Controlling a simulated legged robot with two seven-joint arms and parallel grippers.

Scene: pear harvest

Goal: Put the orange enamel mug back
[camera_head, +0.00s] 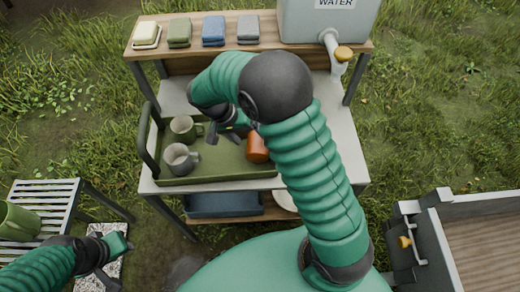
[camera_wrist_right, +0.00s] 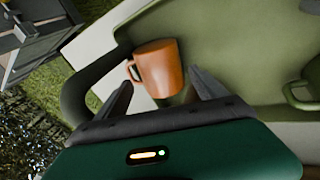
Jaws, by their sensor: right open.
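The orange enamel mug (camera_head: 257,148) is at the right end of the green tray (camera_head: 225,177), partly hidden by my right arm. In the right wrist view the mug (camera_wrist_right: 160,72) shows its rim and its handle on the left. My right gripper (camera_head: 223,134) is over the tray, left of the mug in the head view. In the wrist view its open fingers (camera_wrist_right: 162,80) point toward the mug, one on each side in the picture; contact cannot be told.
A shelf (camera_head: 190,48) behind holds folded cloths (camera_head: 213,30), soap (camera_head: 147,34) and a water tank (camera_head: 325,18) with a tap (camera_head: 343,53). A slatted stand (camera_head: 55,195) with a green container (camera_head: 16,222) is left; a wooden cart (camera_head: 480,230) is right.

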